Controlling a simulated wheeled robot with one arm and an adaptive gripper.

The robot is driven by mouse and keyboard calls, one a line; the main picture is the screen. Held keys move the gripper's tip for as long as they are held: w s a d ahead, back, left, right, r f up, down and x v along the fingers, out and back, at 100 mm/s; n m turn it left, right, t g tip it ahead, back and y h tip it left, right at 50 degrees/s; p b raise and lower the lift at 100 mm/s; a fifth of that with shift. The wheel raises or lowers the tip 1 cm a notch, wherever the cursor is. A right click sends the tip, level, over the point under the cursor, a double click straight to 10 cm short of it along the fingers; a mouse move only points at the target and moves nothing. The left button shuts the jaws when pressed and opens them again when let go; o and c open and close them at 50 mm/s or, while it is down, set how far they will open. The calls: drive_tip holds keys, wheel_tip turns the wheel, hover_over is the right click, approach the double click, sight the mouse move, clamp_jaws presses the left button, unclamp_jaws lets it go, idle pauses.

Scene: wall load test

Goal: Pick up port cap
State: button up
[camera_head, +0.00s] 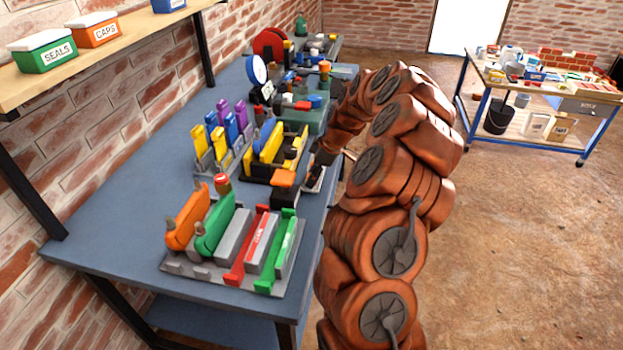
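I cannot make out with certainty which item is the port cap. A small red-topped round piece (221,184) stands on the workbench behind the green and orange tools. An orange-topped block (284,180) sits near the bench's right edge, close to the end of my arm. My gripper (316,175) is at the bench's right edge, beside that block and a small pale tray (315,181). The gripper is dark and small here, its fingers partly hidden by the arm, so I cannot tell whether it holds anything.
The blue-grey workbench (110,240) carries a rack of coloured tools (180,265), yellow and purple holders, and several devices behind. A shelf at upper left holds a green SEALS box (45,55) and an orange CAPS box (95,32). The floor at right is clear before a second table (588,128).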

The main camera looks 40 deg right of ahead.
sight(308, 175)
drive_tip(key=c, duration=0.5)
drive_tip(key=shift+c, duration=0.2)
drive_tip(key=shift+r+b, duration=0.6)
drive_tip(key=shift+r, duration=1.1)
drive_tip(key=shift+s+r, duration=0.1)
drive_tip(key=shift+s, duration=0.15)
drive_tip(key=s+r+b, duration=0.1)
drive_tip(key=s+b, duration=0.2)
drive_tip(key=s, duration=1.2)
drive_tip(key=shift+s+d+r, duration=0.15)
drive_tip(key=shift+s+r, duration=0.05)
drive_tip(key=shift+s, duration=0.1)
drive_tip(key=shift+w, duration=0.15)
